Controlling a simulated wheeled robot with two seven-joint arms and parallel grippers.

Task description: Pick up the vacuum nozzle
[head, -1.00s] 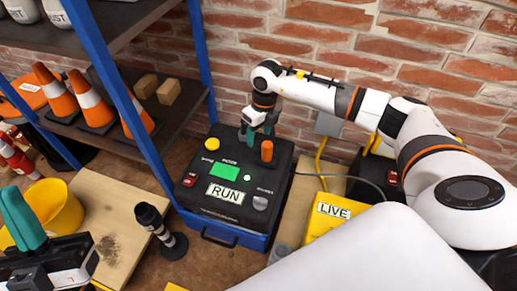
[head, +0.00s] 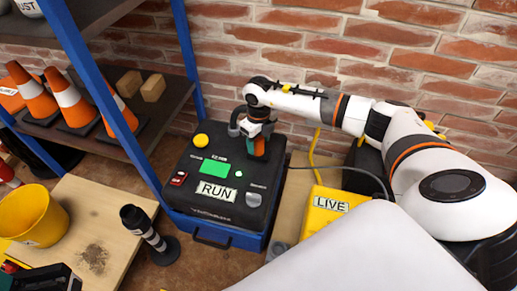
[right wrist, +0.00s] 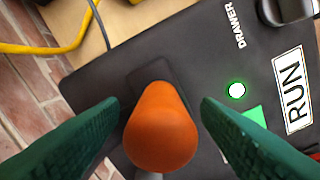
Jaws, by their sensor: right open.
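No object is clearly readable as a vacuum nozzle. A black upright piece with white bands on a round dark base (head: 150,236) stands at lower left; I cannot tell whether it is the nozzle. My right gripper (head: 257,148) is over the back right of the black-topped test unit (head: 228,207). In the right wrist view its green fingers are open on either side of an orange knob (right wrist: 160,127), with gaps visible.
The unit has a RUN label, green screen and yellow button. A yellow LIVE box (head: 325,213) stands to its right. A yellow bucket (head: 30,215) sits on a wooden board (head: 98,215). A blue-framed shelf with orange cones (head: 68,97) and the brick wall lie behind.

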